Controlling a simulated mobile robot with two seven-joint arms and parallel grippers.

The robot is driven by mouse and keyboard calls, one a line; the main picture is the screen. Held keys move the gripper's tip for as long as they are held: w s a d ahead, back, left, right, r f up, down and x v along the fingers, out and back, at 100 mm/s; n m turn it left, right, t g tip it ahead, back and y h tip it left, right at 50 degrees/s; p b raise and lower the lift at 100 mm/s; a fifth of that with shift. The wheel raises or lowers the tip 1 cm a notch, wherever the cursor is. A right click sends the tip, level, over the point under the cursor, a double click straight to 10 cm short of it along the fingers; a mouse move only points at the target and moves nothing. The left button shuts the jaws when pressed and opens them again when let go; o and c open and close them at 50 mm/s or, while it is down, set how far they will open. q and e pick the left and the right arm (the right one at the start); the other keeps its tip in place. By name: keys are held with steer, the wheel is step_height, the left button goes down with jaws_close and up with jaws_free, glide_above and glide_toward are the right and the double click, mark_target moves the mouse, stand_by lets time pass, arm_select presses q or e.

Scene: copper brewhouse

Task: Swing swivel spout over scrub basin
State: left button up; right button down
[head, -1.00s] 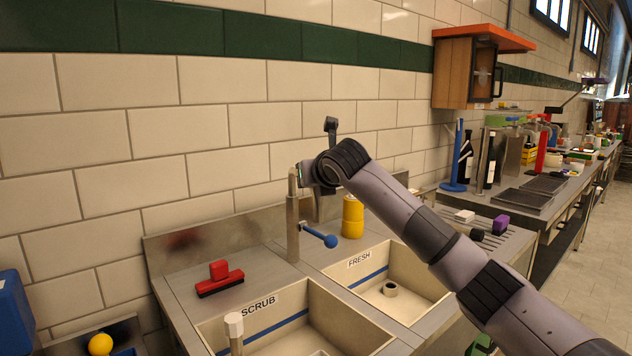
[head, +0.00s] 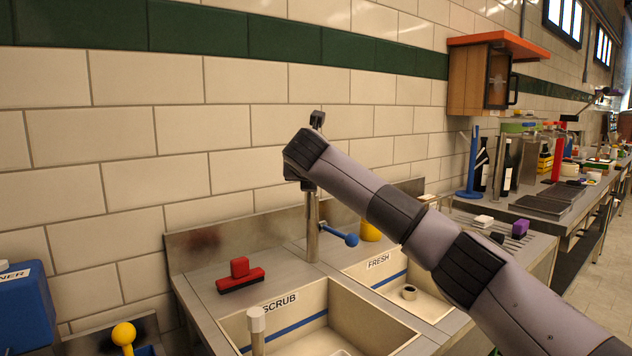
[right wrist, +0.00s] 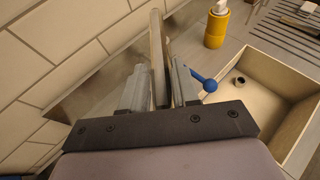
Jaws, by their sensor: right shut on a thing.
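The metal faucet column (head: 312,232) stands upright on the sink deck behind the two basins, with a blue ball-ended lever (head: 342,238) on its right. The lever also shows in the right wrist view (right wrist: 207,84). My right gripper (right wrist: 160,84) is shut on the swivel spout (right wrist: 157,45), a metal bar between its fingers. In the head view my wrist hides the gripper and most of the spout, so the spout's exact direction is unclear. The scrub basin (head: 325,330) is at front centre; the fresh basin (head: 422,308) is to its right. My left gripper is not in view.
A red scrub brush (head: 240,274) lies on the deck left of the column. A short post (head: 256,330) rises at the scrub basin's left. A yellow bottle (right wrist: 216,26) stands beyond the lever. The tiled wall is close behind.

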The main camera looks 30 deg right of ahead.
steer(key=shift+w+a, duration=0.1)
steer(key=shift+a, duration=0.05)
stand_by(0.4)
steer(key=c, duration=0.9)
jaws_free()
steer(key=b+v, duration=0.1)
steer(key=v, duration=0.5)
steer(key=shift+a+b, duration=0.1)
steer(key=shift+b, duration=0.3)
steer(key=shift+s+a+r, duration=0.2)
steer(key=shift+s+a, duration=0.05)
steer(key=shift+s, duration=0.15)
steer(key=shift+s, duration=0.1)
